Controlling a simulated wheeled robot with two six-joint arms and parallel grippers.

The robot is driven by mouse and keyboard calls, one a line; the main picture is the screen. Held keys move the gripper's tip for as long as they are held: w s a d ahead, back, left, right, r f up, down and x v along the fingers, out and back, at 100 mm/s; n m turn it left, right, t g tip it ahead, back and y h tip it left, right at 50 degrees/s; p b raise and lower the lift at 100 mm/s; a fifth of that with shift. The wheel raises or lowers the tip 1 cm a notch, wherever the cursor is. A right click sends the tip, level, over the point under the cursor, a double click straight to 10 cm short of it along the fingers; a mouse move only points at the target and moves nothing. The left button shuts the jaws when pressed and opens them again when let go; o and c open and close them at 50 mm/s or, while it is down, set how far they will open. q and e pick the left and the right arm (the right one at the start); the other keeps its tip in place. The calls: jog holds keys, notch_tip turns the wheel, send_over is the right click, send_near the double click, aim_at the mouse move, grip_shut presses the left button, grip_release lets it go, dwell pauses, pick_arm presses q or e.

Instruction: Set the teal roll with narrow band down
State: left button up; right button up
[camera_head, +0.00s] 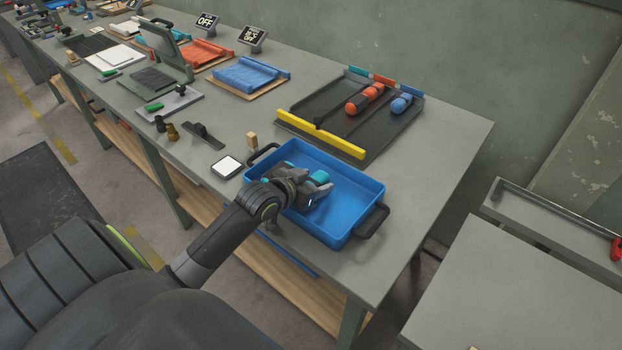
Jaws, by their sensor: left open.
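A teal roll (320,177) lies in the blue tray (357,196), partly covered by my left gripper. A second bit of teal shows at the gripper's left side; I cannot tell whether it is the same roll. The narrow band cannot be made out. My left gripper (317,196) is open, low inside the tray and right beside the roll. Whether the roll touches the tray floor is hidden. My right gripper is not in view.
A dark rack (335,108) with a yellow front bar (320,134) holds orange rolls (364,98) and a blue roll (401,103) behind the tray. A white-topped block (226,167) stands left of the tray. The bench is clear to the tray's right.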

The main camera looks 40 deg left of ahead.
pick_arm(q)
jog(key=v, duration=1.2)
jog(key=shift+r+p, duration=0.15)
jog(key=shift+p, duration=0.15)
